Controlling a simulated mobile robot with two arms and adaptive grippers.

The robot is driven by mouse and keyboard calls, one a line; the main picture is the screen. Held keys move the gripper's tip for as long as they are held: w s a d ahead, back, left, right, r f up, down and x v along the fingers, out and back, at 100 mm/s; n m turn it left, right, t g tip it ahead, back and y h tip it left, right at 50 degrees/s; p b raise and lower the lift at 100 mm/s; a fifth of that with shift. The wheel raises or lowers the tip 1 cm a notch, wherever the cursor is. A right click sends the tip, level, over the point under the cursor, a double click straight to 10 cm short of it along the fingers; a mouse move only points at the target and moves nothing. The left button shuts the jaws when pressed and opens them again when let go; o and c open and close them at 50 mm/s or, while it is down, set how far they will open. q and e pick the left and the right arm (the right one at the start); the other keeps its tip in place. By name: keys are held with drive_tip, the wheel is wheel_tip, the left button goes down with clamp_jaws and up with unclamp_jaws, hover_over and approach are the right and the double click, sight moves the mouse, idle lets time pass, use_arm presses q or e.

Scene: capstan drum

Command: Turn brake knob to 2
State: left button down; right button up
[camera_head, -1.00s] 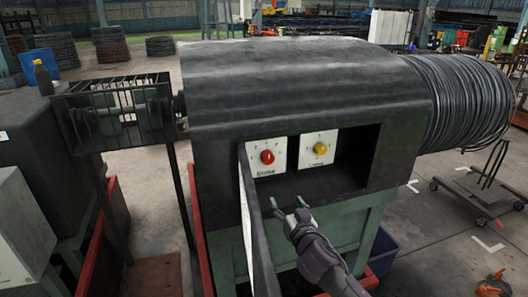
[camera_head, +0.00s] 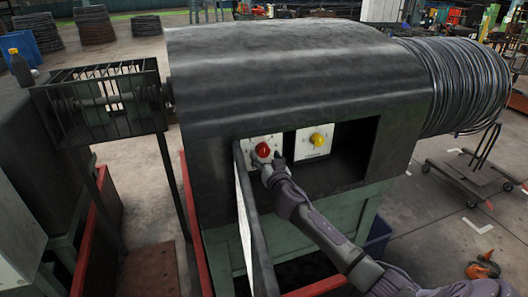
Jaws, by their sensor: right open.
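The red knob (camera_head: 263,149) sits on a white panel on the left inside the machine's recess. The label below it is hidden by my arm; which of the two knobs is the brake knob I cannot read. The yellow knob (camera_head: 317,140) sits on a second white panel (camera_head: 313,151) to its right. My right gripper (camera_head: 266,160) is open, with its fingertips at the lower edge of the red knob. Whether the fingers touch the knob I cannot tell. My left gripper is not in view.
An open door panel (camera_head: 253,217) stands out from the recess, just left of my right arm. The dark capstan housing (camera_head: 290,75) overhangs the recess. A wire coil (camera_head: 465,85) is on the right. A caged shaft (camera_head: 105,105) is on the left.

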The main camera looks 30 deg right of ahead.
drive_tip(key=shift+w+d, duration=0.15)
drive_tip(key=shift+w, duration=0.55)
drive_tip(key=shift+w+d, duration=0.1)
drive_tip(key=shift+w, duration=0.1)
drive_tip(key=shift+s, duration=0.1)
drive_tip(key=c, duration=1.1)
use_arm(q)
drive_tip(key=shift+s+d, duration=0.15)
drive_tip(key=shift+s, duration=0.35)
use_arm(e)
drive_tip(key=shift+c, duration=0.2)
